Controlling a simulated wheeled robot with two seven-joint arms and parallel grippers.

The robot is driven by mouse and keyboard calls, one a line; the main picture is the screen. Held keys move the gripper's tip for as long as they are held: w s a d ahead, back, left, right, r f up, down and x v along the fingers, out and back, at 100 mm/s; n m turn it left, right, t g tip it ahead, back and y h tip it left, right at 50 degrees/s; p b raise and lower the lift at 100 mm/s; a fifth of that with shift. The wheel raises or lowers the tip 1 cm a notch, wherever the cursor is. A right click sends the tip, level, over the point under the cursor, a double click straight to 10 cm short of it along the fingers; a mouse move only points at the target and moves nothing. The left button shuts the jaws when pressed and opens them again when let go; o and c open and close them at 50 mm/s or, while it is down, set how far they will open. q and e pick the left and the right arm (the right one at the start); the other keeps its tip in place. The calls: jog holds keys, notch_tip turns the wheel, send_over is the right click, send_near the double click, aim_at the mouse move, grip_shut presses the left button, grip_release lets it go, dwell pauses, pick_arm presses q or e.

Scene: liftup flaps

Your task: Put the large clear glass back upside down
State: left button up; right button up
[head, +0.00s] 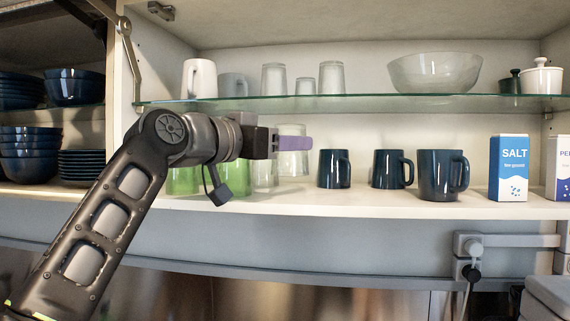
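My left gripper (293,143) reaches in from the left, with a purple finger pointing right, just below the glass shelf. A large clear glass (292,165) is directly behind or at the finger, which covers its middle. I cannot tell whether the finger touches it, or which way up it is. The side-on view hides the gap between the fingers. Another clear glass (264,174) stands to the left, partly hidden by my gripper. On the upper glass shelf stand a tall clear glass (274,80), a small one (305,87) and another tall one (331,78). My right gripper is out of view.
Green glasses (183,181) stand behind my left arm. Dark blue mugs (334,169) and a salt box (508,168) stand to the right on the lower shelf (400,204). The glass shelf edge (400,105) runs close above my gripper. A clear bowl (435,73) stands above.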

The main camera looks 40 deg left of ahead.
aim_at(278, 165)
pick_arm(q)
jog(key=shift+f, duration=1.6)
jog(key=shift+w+f, duration=0.1)
jog(key=shift+f, duration=0.1)
jog(key=shift+w+f, duration=0.1)
jog(key=shift+f, duration=0.05)
jog(key=shift+f, duration=0.2)
jog(key=o, duration=1.6)
